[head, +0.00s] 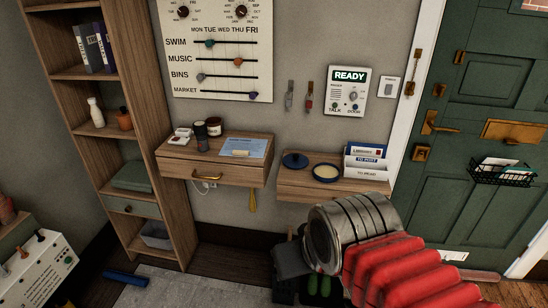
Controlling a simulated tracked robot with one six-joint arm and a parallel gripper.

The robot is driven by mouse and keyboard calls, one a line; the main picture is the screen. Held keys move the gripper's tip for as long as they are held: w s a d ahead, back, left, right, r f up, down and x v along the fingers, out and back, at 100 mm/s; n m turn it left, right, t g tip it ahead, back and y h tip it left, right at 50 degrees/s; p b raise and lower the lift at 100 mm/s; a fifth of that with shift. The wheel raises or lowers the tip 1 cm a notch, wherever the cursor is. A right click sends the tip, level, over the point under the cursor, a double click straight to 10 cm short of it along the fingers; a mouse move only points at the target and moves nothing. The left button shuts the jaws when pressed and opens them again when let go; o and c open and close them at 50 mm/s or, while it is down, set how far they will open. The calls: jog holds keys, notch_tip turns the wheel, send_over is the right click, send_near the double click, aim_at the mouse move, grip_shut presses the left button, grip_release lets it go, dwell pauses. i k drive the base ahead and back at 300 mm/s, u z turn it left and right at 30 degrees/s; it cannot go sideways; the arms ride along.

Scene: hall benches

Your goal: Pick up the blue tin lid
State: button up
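The blue tin lid (295,160) lies flat on the right wooden wall shelf (300,187), with a small knob-like bump on top. Just right of it on the same shelf is a round, dark-rimmed tin (326,172), open, with a pale yellow inside. My red and metal arm reaches in from the lower right, in front of and below this shelf. A dark grey block at the arm's left end may be part of my gripper. I cannot make out its fingers. The lid is in full view, with nothing touching it from above.
A letter holder (367,165) stands at the shelf's right end. The left drawer shelf (215,160) holds dark jars (214,127), a blue sheet (243,147) and small items. A tall bookcase (130,135) is at left, a green door (490,115) at right.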

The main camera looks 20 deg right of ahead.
aim_at(293, 161)
jog(key=u, duration=0.1)
jog(key=i, duration=1.4)
jog(key=z, duration=0.6)
